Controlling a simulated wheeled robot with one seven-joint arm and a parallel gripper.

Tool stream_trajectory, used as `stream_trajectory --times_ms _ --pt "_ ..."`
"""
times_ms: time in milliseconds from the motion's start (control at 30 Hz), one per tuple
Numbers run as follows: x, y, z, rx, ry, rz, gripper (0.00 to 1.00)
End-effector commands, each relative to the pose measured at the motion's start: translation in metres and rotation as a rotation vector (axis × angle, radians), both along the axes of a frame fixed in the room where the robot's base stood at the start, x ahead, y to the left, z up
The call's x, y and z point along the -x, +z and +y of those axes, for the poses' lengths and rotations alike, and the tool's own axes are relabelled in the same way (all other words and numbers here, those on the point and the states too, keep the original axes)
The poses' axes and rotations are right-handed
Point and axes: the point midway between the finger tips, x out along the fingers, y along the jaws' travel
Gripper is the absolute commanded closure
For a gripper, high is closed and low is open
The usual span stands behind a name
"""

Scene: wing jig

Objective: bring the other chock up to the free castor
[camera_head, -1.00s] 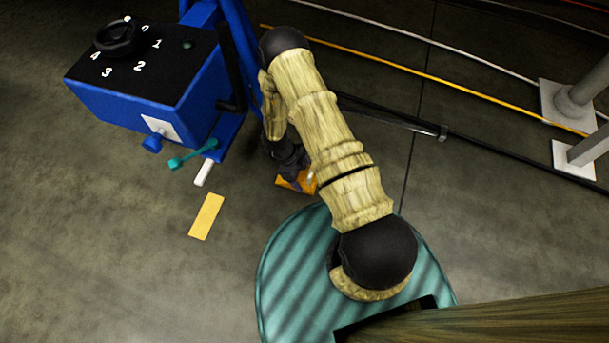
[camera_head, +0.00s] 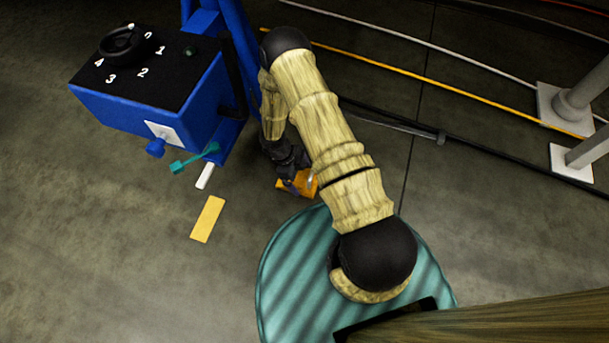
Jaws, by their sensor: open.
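An orange block (camera_head: 310,184), which looks like the chock, sits low beside my round teal-striped base. My gripper (camera_head: 291,183) is at the block, reaching down over its left part, with its fingers partly in front of it. The fingers are small and dark here; I cannot tell whether they touch the block. The blue jig stand (camera_head: 150,107) is up and to the left of the gripper. No castor can be made out clearly, and I see no second chock for certain.
A flat yellow strip (camera_head: 208,219) lies on the floor left of my base. A teal lever (camera_head: 194,158) and a white peg (camera_head: 205,175) stick out near the stand's lower edge. Cables and grey posts (camera_head: 577,100) are at the right. The lower-left floor is clear.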

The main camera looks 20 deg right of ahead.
Motion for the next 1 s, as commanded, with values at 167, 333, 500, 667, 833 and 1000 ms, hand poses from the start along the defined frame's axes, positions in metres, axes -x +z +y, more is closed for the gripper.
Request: stream_trajectory --times_ms 167,333,500,667,833,1000 --pt "-0.006 0.031 0.008 -0.001 -0.001 -0.001 0.06" --pt "-0.011 0.049 0.015 -0.001 0.000 -0.001 0.06" --pt "-0.013 0.054 0.018 0.001 0.000 0.001 0.06" --pt "-0.013 0.053 0.018 0.001 0.000 0.001 0.06" --pt "-0.013 0.053 0.018 0.000 0.000 0.000 0.06" --pt "-0.013 0.053 0.018 0.000 0.000 0.000 0.06"
